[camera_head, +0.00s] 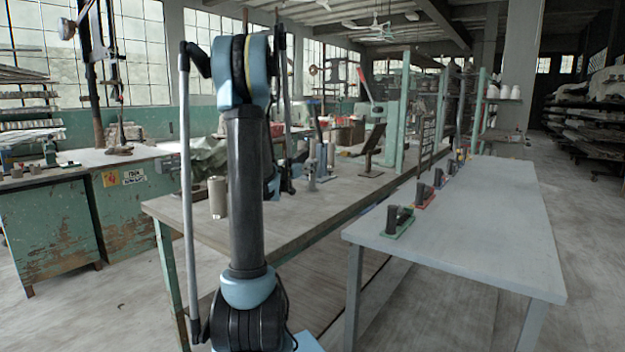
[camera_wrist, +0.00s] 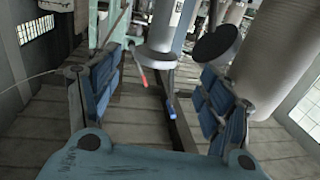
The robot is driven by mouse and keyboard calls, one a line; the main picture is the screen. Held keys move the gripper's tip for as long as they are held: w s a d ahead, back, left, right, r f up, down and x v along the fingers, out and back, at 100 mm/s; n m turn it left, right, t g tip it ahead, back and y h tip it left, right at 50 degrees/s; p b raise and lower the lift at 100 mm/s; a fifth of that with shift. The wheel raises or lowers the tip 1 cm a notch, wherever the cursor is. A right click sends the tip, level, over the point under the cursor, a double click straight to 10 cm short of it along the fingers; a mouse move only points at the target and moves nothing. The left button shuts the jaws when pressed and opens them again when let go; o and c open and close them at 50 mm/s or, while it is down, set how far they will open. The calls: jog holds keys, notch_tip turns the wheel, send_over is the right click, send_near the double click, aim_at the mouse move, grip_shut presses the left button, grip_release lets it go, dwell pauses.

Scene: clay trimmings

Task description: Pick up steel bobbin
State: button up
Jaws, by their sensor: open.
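A grey metal cylinder with a wide flange, which looks like the steel bobbin (camera_wrist: 158,54), stands ahead in the upper middle of the wrist view. My gripper (camera_wrist: 160,98) is open, with blue-padded fingers to the left and right and nothing between them. The bobbin appears beyond the fingertips and apart from them. In the head view, my gripper (camera_head: 281,184) is partly hidden behind my arm, above the long wooden bench. A grey upright piece (camera_head: 311,168) just right of it may be the same bobbin; I cannot tell for sure.
A large pale ribbed spool (camera_wrist: 272,55) stands close by the right finger; a dark disc (camera_wrist: 217,42) is beside it. A pale cylinder (camera_head: 217,197) stands on the wooden bench (camera_head: 285,222). The grey table (camera_head: 480,235) at right has clear room.

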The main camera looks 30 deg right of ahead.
jog(key=shift+x, duration=3.6)
jog(key=shift+s, duration=0.15)
jog(key=shift+c, duration=0.6)
grip_shut()
